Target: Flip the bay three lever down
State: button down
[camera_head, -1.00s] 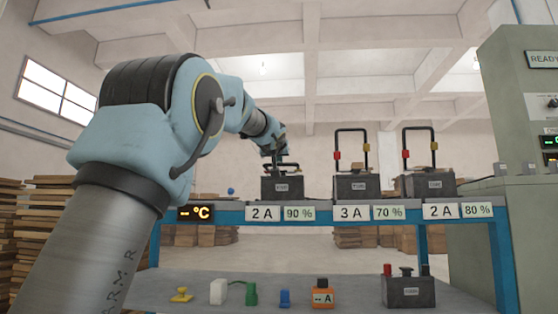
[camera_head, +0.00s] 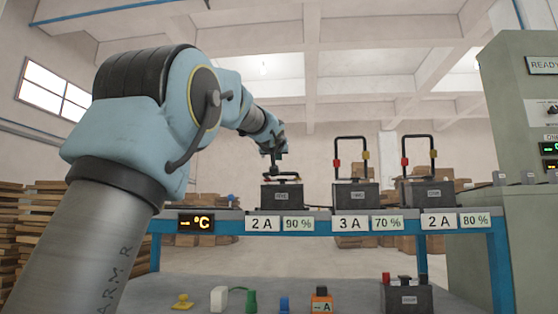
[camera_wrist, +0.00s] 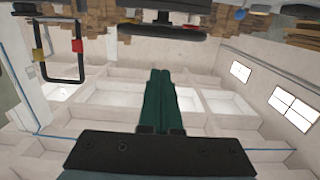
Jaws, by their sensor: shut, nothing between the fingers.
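Three dark battery units stand in a row on the blue-framed shelf. The left unit (camera_head: 282,197) has its black loop lever (camera_head: 284,179) lying low and nearly flat. The middle unit's lever (camera_head: 351,138) and the right unit's lever (camera_head: 418,136) stand upright, with red and yellow pieces on their legs. No bay numbers are readable, so I cannot tell which is bay three. My gripper (camera_head: 274,171) is just above the left unit; contact with its lever cannot be told. In the wrist view, my closed green fingers (camera_wrist: 160,78) point toward a black bar (camera_wrist: 160,30); an upright lever (camera_wrist: 60,65) shows at left.
A lower deck (camera_head: 340,292) holds several small coloured parts and another dark battery (camera_head: 408,297). A green-grey cabinet (camera_head: 490,120) stands at right. Stacked boards are behind.

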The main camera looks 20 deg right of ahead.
jog(key=s+a+f+b, duration=0.3)
jog(key=s+f+b, duration=0.1)
jog(key=s, duration=0.3)
jog(key=shift+a+f+b, duration=0.2)
jog(key=shift+f+b, duration=0.1)
jog(key=shift+b, duration=0.55)
